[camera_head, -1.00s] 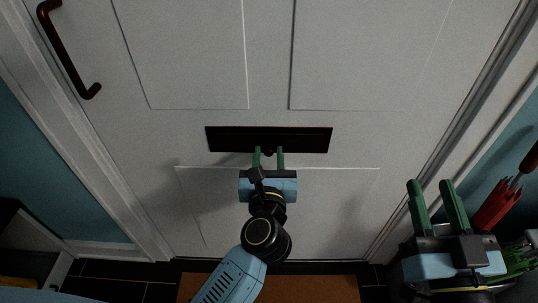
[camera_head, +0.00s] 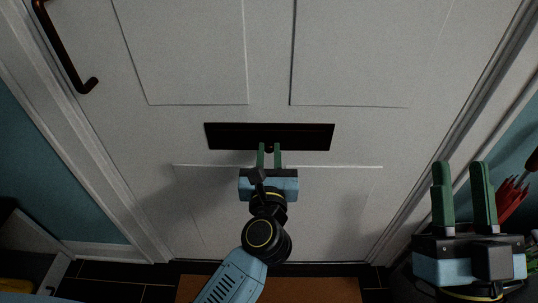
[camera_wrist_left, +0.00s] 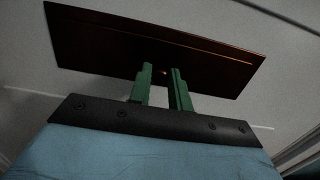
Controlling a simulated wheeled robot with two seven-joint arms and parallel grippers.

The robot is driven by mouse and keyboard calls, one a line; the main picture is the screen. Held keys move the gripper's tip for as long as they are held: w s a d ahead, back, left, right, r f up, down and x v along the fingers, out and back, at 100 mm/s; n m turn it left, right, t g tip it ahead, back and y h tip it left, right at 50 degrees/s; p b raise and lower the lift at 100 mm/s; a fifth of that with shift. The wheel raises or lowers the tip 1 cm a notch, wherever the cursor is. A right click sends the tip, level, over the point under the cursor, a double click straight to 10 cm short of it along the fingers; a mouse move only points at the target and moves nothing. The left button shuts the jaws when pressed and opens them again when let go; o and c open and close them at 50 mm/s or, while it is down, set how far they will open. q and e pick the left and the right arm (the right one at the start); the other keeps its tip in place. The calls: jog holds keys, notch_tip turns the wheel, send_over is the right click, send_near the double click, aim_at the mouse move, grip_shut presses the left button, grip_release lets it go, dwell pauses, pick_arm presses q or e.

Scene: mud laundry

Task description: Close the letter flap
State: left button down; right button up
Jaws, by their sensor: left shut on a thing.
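The letter flap (camera_head: 230,137) is a dark, wide, flat plate on the white door, in the middle of the head view. It also fills the upper part of the left wrist view (camera_wrist_left: 100,45). I cannot tell how far it stands out from the door. My left gripper (camera_head: 269,149) is at the flap's lower edge, its green fingers shut on the small knob (camera_wrist_left: 163,73) there. The fingers partly hide the knob. My right gripper (camera_head: 464,170) is open and empty at the right, well apart from the flap.
The white door (camera_head: 350,210) carries a dark bar handle (camera_head: 62,50) at upper left. An orange-brown mat (camera_head: 320,290) lies at its foot. A red item (camera_head: 512,197) is behind my right gripper, near the right door frame. A pale unit (camera_head: 30,255) stands at lower left.

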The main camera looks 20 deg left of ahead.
pick_arm(q)
jog(key=c, duration=1.3)
grip_release()
jog(key=r+p+v, duration=0.1)
jog(key=v, duration=1.2)
jog(key=shift+s+f, duration=0.15)
jog(key=shift+f, duration=0.4)
pick_arm(e)
jog(key=shift+w+a+f+g+h, duration=0.1)
jog(key=shift+w+f+g+h, duration=0.05)
jog(key=shift+w+f+g, duration=0.3)
jog(key=shift+w+a+f+g+h, duration=0.1)
jog(key=shift+w+f+g+h, duration=0.1)
jog(key=shift+f+g, duration=0.35)
pick_arm(q)
jog(key=shift+s, duration=0.1)
pick_arm(e)
jog(key=shift+s+d, duration=0.1)
